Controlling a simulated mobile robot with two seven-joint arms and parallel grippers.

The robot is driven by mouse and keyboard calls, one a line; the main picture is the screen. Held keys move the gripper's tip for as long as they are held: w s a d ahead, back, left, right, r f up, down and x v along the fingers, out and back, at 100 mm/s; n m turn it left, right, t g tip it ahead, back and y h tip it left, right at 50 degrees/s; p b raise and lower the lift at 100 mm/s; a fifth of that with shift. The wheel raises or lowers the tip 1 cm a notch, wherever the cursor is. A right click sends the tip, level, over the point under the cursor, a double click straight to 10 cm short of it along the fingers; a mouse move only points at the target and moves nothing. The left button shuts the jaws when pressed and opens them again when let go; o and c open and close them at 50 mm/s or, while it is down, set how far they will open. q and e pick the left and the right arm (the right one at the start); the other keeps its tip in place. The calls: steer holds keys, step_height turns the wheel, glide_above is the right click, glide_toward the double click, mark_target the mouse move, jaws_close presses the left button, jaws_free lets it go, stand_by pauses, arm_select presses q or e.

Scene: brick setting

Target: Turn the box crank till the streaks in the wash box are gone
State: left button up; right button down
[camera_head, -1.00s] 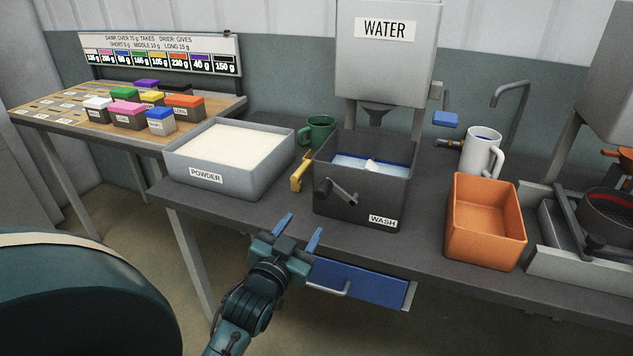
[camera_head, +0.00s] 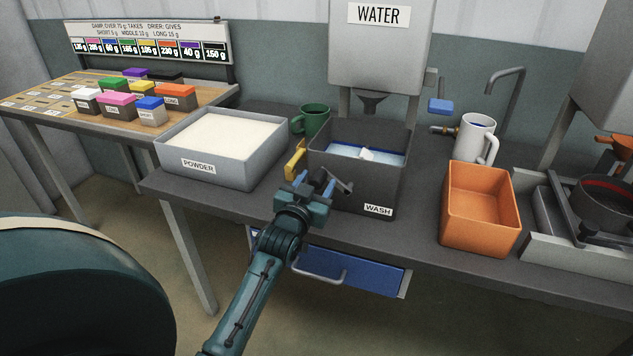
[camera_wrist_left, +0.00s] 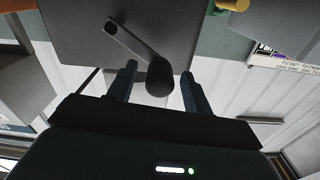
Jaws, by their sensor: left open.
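The dark wash box (camera_head: 345,185) stands on the bench under the water tank, with a WASH label on its front. Inside it lies bluish-white liquid (camera_head: 345,150) with a white piece in it; streaks are too small to tell. The box crank (camera_head: 340,186) sticks out from the box's front. My left gripper (camera_head: 313,183) is open at the crank. In the left wrist view the crank's dark handle (camera_wrist_left: 160,76) lies between the two open fingers (camera_wrist_left: 159,92), with its arm running up left to the box wall. My right gripper is not in view.
A grey powder tub (camera_head: 215,150) stands left of the box, with a yellow handle (camera_head: 294,160) and green mug (camera_head: 312,121) between. An orange bin (camera_head: 480,210) and white mug (camera_head: 476,137) stand right. A blue drawer (camera_head: 355,268) sits below the bench top.

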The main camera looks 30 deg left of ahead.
arm_select(q)
steer(key=shift+w+a, duration=0.1)
steer(key=shift+w, duration=0.2)
steer(key=shift+c, duration=0.5)
jaws_close()
